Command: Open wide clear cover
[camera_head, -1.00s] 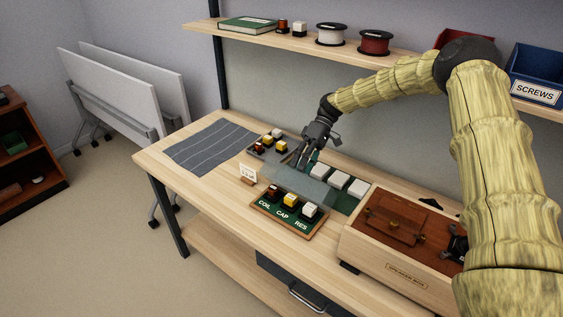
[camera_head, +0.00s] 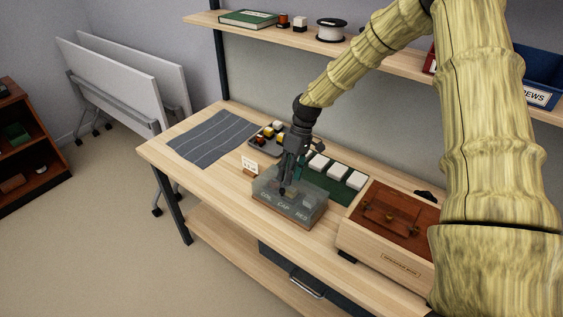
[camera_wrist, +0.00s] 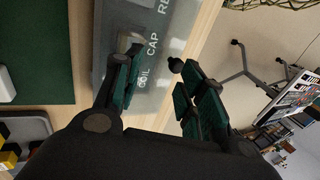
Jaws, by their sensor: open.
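The wide clear cover (camera_head: 310,190) is a see-through grey box-like lid that lies down over the tray lettered COIL, CAP, RES (camera_head: 283,216). The lettering shows through it, and it also shows in the wrist view (camera_wrist: 172,75). My gripper (camera_head: 285,188) points down at the cover, its fingers in front of or against it near the COIL end. In the wrist view my gripper (camera_wrist: 155,88) has its two fingers spread, with the cover's edge between them. A small dark round piece (camera_wrist: 175,65) shows by the right finger; I cannot tell what it is part of.
A wooden speaker box (camera_head: 385,235) stands right of the tray. A green mat with white blocks (camera_head: 357,180) lies behind it. A small sign (camera_head: 250,164), a grey parts tray (camera_head: 256,152) and a striped cloth (camera_head: 213,136) are to the left. The shelf (camera_head: 365,55) is above.

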